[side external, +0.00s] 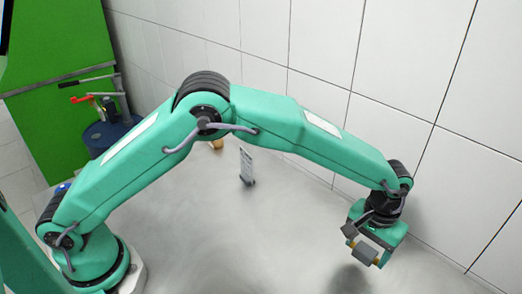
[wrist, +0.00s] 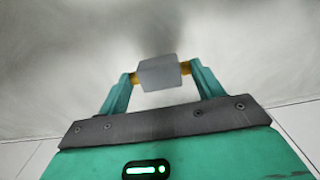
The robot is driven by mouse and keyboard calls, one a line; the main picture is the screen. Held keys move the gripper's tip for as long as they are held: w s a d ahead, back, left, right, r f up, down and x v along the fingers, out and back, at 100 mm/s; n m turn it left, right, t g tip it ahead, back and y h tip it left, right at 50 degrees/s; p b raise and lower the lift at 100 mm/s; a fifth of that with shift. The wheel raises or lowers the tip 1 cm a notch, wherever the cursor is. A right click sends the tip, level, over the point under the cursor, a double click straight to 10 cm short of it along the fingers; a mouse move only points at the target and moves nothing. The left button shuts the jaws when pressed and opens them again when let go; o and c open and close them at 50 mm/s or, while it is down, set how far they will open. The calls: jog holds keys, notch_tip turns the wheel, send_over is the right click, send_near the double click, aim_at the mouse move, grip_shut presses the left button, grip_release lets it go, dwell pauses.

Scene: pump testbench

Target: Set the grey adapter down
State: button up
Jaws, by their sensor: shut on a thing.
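My gripper (side external: 366,253) is at the right of the side external view, pointing down above the metal table. Its two teal fingers with yellow pads are shut on the grey adapter (wrist: 158,73), a small blocky piece. The adapter also shows between the fingers in the side external view (side external: 367,252). A dark shadow lies on the table just below it, apart from the adapter, so it appears to be held above the surface. In the wrist view the gripper (wrist: 158,75) grips the adapter from both sides.
The metal table (side external: 240,240) is bare around the gripper. A small grey upright part (side external: 246,167) stands near the middle, with a tan piece (side external: 216,144) behind it, partly hidden by my arm. A tiled wall (side external: 400,80) runs close along the right. A blue drum (side external: 100,138) stands at the left.

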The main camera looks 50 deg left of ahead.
aim_at(366, 249)
jog(key=shift+f, duration=1.45)
jog(key=shift+f, duration=0.1)
jog(key=o, duration=1)
notch_tip(366, 249, up, 12)
jog(key=shift+f, duration=0.2)
jog(key=shift+r, duration=0.35)
